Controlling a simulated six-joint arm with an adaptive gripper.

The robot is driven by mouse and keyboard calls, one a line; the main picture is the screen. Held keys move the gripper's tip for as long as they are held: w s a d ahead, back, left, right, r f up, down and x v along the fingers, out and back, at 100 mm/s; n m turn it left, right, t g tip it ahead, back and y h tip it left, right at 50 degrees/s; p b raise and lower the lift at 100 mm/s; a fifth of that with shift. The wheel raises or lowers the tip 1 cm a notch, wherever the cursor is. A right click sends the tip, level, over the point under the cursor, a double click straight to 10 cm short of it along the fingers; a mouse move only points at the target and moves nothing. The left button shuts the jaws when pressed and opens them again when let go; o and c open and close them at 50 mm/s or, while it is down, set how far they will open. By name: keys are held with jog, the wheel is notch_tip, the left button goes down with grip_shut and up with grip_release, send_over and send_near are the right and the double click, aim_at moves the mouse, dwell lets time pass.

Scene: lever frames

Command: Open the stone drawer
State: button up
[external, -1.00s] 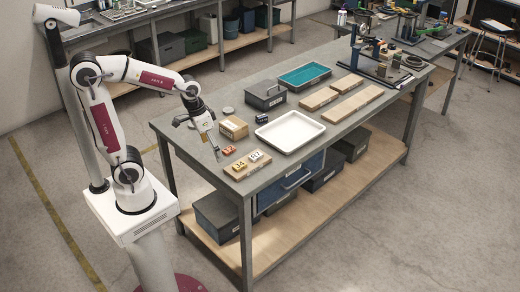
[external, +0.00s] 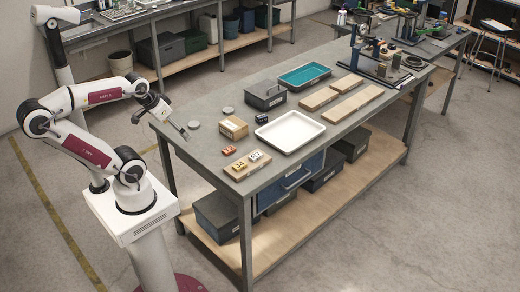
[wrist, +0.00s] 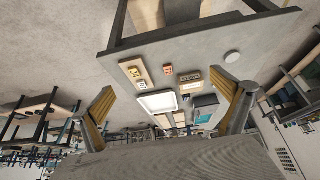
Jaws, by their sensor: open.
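A blue drawer (external: 290,184) hangs under the grey workbench top, on its front side, with a pale handle (external: 297,178) across its face. It looks shut or nearly so; I cannot tell exactly. I see no drawer clearly in the wrist view. My gripper (external: 184,134) is up at the bench's left edge, well to the left of the drawer and touching nothing. Its two yellow-padded fingers are spread wide in the wrist view (wrist: 150,84), with nothing between them.
Dark bins (external: 216,214) stand on the lower shelf. The floor before the bench is clear.

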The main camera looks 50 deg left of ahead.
jog(key=shift+a+r, duration=0.15)
jog(key=shift+a, duration=0.15)
jog(key=shift+c, duration=0.4)
